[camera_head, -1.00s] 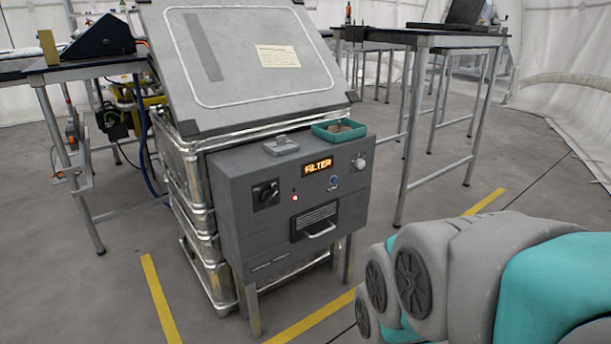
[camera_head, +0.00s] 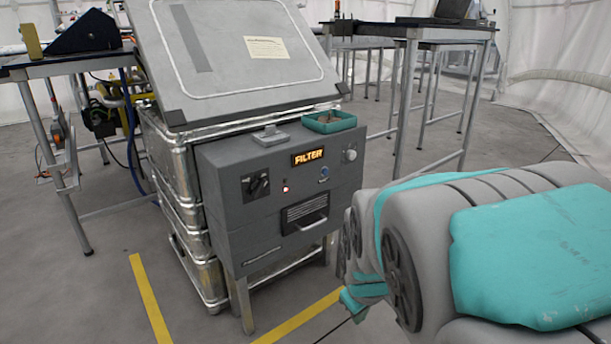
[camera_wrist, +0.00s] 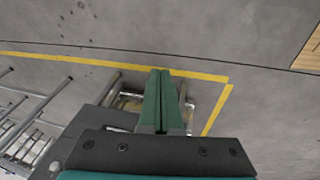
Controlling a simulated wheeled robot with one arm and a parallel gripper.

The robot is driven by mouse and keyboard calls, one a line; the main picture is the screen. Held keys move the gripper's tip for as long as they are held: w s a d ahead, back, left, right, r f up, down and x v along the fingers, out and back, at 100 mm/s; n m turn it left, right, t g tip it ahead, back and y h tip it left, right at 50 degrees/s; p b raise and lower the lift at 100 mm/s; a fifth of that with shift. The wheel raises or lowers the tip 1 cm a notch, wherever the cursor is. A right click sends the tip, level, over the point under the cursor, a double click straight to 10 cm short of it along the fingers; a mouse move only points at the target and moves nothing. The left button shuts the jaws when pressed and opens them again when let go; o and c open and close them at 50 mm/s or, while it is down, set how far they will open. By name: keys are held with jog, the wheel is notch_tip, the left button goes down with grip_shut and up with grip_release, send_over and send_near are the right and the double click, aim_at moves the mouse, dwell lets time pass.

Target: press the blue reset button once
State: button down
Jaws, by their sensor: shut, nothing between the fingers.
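The blue reset button (camera_head: 324,171) is a small round spot on the front of the grey control box (camera_head: 230,225), below and right of the lit FILTER display (camera_head: 308,157). It is too small to tell whether it is pressed in. My gripper (camera_wrist: 161,72) shows in the wrist view with its two green fingers shut together and empty. It points over the grey floor, and the button cannot be made out there. In the head view my arm is at the lower right, right of the box, and its fingers are hidden.
A dark rotary switch (camera_head: 256,186), a lit red lamp (camera_head: 286,188), a knob (camera_head: 349,156) and a slot with a handle (camera_head: 305,213) share the panel. A teal tray (camera_head: 330,122) sits on top. A metal table (camera_head: 408,40) stands behind at right. Yellow lines mark the floor.

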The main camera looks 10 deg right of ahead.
aim_at(325, 172)
jog(key=w+d+r+n+t+h+b, duration=0.1)
jog(key=w+d+n+t+b, duration=0.2)
jog(key=w, duration=0.9)
jog(key=w+d+r+n+t+h+b, duration=0.2)
jog(key=w+d+n+t+b, duration=0.1)
jog(key=w+n+t, duration=0.4)
jog(key=w+d+r+n+t+h+b, duration=0.1)
jog(key=w+d+n+t+h+b, duration=0.1)
jog(key=w+n, duration=0.8)
jog(key=shift+w+d+r+t+b, duration=0.25)
jog(key=shift+w+d+t+b, duration=0.95)
jog(key=shift+w, duration=2.4)
jog(key=shift+d+t+p, duration=0.2)
jog(key=shift+t+p, duration=0.2)
jog(key=shift+t, duration=0.1)
jog(key=w+a+p, duration=0.1)
jog(key=w+a, duration=0.3)
jog(key=w, duration=0.4)
jog(key=shift+s, duration=0.1)
